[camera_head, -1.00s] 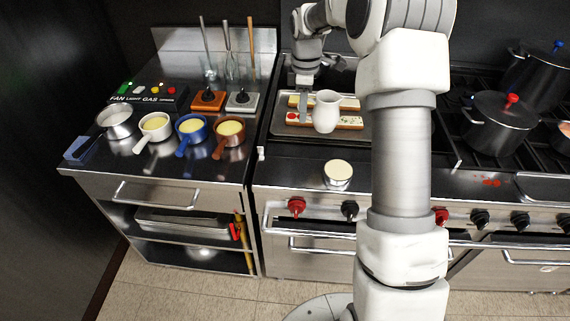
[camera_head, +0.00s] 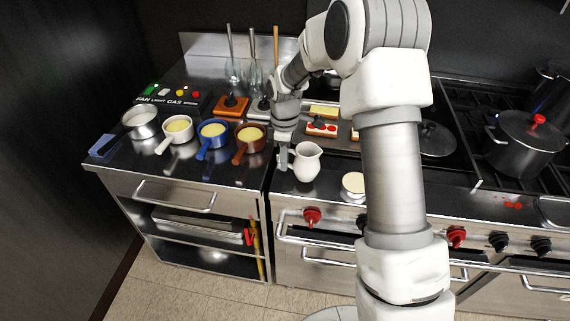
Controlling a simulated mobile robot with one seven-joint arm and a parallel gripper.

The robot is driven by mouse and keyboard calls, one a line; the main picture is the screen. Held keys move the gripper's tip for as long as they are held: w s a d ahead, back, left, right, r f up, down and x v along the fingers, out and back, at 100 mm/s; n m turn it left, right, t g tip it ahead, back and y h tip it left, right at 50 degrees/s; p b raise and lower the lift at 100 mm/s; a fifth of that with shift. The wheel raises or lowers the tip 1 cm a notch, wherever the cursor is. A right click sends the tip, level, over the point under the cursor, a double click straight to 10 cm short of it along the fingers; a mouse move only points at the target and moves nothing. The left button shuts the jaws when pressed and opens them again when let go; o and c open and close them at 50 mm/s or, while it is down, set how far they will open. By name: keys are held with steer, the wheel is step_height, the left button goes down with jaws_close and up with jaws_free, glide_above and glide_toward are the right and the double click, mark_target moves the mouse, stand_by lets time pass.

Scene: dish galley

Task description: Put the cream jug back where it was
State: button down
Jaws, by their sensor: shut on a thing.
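The cream jug (camera_head: 307,162) is a white pitcher with its handle on the left. It is upright over the front edge of the stove top, left of a small cream-filled bowl (camera_head: 354,184). My gripper (camera_head: 285,160) points down at the jug's left side and is shut on its handle. The fingers are small in view, and I cannot tell whether the jug's base touches the surface.
Several small pans, among them a blue pan (camera_head: 213,136), stand on the left counter. A tray (camera_head: 345,143) with cake pieces lies behind the jug, partly hidden by my arm. A dark pot (camera_head: 522,142) stands at the right.

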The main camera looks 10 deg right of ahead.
steer(key=shift+f, duration=1.05)
steer(key=shift+f, duration=0.2)
steer(key=c, duration=0.9)
jaws_free()
steer(key=shift+o, duration=0.2)
steer(key=shift+r, duration=0.1)
